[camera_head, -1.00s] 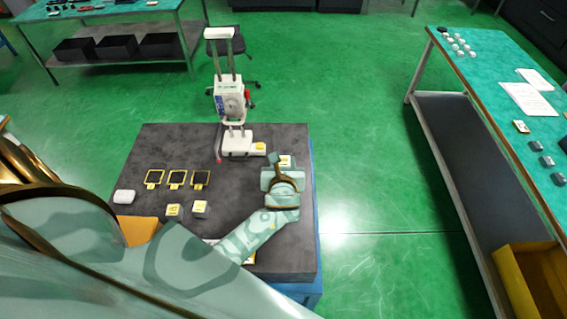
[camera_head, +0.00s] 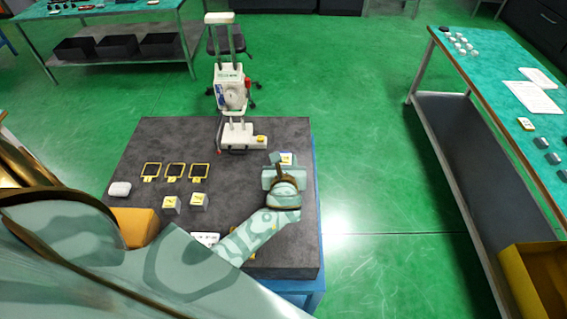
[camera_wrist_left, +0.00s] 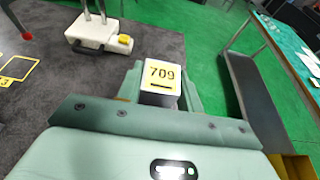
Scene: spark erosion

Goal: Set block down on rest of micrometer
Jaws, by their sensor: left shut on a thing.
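The block (camera_wrist_left: 160,74) is a pale cube with a yellow label reading 709 in the left wrist view. My left gripper (camera_wrist_left: 162,88) is shut on it, with a finger on either side. In the head view the block (camera_head: 287,157) shows just beyond my left gripper (camera_head: 284,166), over the right part of the dark table. The micrometer (camera_head: 230,90) is a tall white instrument at the table's back edge. Its low white foot (camera_wrist_left: 92,32) carries a yellow-topped part (camera_wrist_left: 125,40), left of and beyond the block. I cannot tell which part is the rest.
Several black, yellow-edged squares (camera_head: 175,171) lie on the dark table (camera_head: 225,185). Two labelled blocks (camera_head: 198,201) and a white rounded object (camera_head: 119,188) sit near its left side. A bench (camera_head: 480,90) stands to the right across open green floor.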

